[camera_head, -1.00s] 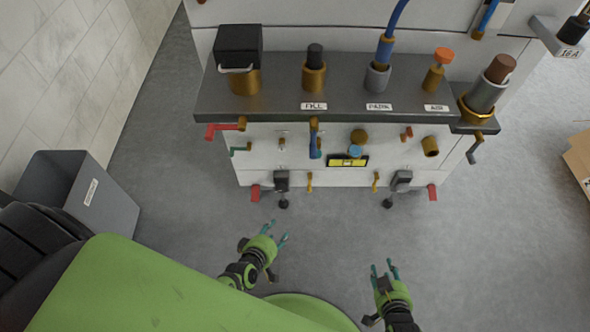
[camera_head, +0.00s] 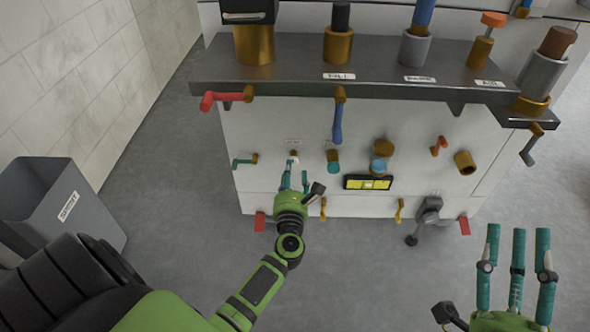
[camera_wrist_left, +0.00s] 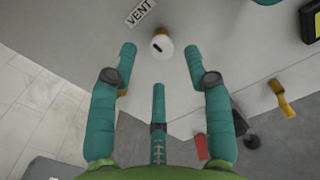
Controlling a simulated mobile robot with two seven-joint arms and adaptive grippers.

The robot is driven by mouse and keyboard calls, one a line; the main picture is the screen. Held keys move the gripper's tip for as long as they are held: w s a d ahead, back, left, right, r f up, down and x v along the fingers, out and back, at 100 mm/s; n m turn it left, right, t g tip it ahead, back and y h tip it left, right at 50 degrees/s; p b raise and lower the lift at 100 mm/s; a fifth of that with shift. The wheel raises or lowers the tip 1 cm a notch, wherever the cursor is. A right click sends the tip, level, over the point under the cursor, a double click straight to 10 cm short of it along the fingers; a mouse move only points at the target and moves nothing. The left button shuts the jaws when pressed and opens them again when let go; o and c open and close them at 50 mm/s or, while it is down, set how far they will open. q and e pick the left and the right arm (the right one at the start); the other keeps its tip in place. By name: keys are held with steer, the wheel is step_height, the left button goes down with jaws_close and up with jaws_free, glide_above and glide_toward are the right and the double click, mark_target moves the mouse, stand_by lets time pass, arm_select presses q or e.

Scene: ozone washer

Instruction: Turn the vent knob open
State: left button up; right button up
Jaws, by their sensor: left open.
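The vent knob (camera_wrist_left: 161,46) is a small round knob with a white face, a dark slot mark and a brass side. It sits on the white front panel below the VENT label (camera_wrist_left: 140,13). In the head view the knob (camera_head: 293,159) shows just beyond my left fingertips. My left gripper (camera_head: 294,180) is open in front of the panel. In the left wrist view its teal fingers (camera_wrist_left: 160,62) are spread, with the knob between and just beyond the two upper fingertips, apparently not touched. My right gripper (camera_head: 517,255) is open and empty at the lower right, away from the panel.
Around the knob are a green lever (camera_head: 243,162), a blue-handled lever (camera_head: 338,122), a teal knob (camera_head: 333,162) and a yellow display (camera_head: 368,182). A dark shelf (camera_head: 300,62) overhangs above. A grey bin (camera_head: 40,190) stands at left. Floor before the panel is clear.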

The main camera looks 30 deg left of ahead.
mark_target(293, 162)
arm_select(q)
steer(key=shift+x, duration=1.9)
arm_select(e)
steer(key=shift+s+a+r+n+t+y, duration=0.15)
steer(key=shift+s+r+n+t+y, duration=0.45)
steer(key=shift+s+r+y, duration=0.8)
arm_select(q)
jaws_close()
arm_select(e)
steer(key=shift+w+h, duration=0.1)
steer(key=shift+h, duration=0.2)
